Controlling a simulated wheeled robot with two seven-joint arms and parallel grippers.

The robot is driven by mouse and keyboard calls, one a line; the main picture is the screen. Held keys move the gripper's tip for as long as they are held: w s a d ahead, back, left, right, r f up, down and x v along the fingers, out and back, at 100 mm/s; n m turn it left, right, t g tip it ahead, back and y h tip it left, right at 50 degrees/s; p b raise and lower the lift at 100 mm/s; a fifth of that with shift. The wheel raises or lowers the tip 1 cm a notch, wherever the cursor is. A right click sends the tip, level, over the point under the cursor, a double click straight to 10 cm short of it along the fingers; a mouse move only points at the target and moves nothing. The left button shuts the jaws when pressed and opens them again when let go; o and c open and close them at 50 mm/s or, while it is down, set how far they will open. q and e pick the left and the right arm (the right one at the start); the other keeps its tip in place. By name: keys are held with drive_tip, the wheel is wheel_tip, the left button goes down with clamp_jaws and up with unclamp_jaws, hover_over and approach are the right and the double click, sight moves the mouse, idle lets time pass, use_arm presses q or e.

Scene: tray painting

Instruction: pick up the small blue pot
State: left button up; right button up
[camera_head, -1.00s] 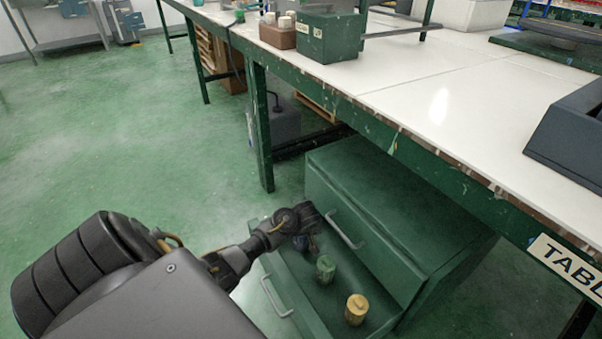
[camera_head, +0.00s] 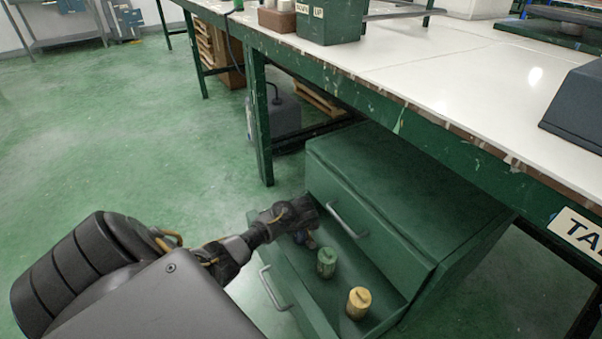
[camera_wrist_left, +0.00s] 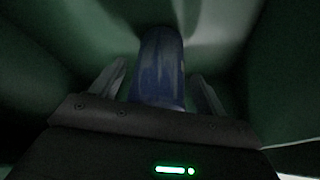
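The small blue pot (camera_wrist_left: 162,68) stands between the two fingers of my left gripper (camera_wrist_left: 163,88) in the left wrist view. The fingers are spread, with a gap on each side of the pot. In the head view my left gripper (camera_head: 303,222) reaches into the open drawer (camera_head: 318,309) from above, at its far end. Only a little of the blue pot (camera_head: 311,243) shows beneath it there. My right gripper is not in view.
A green pot (camera_head: 327,262) and a yellow pot (camera_head: 358,302) stand in the same drawer, nearer the camera. The green cabinet (camera_head: 400,190) stands under the white-topped table (camera_head: 440,75). The drawer front has a metal handle (camera_head: 272,289). Open green floor lies to the left.

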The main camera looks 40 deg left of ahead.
use_arm(q)
drive_tip(key=c, duration=0.7)
drive_tip(key=shift+r, duration=0.15)
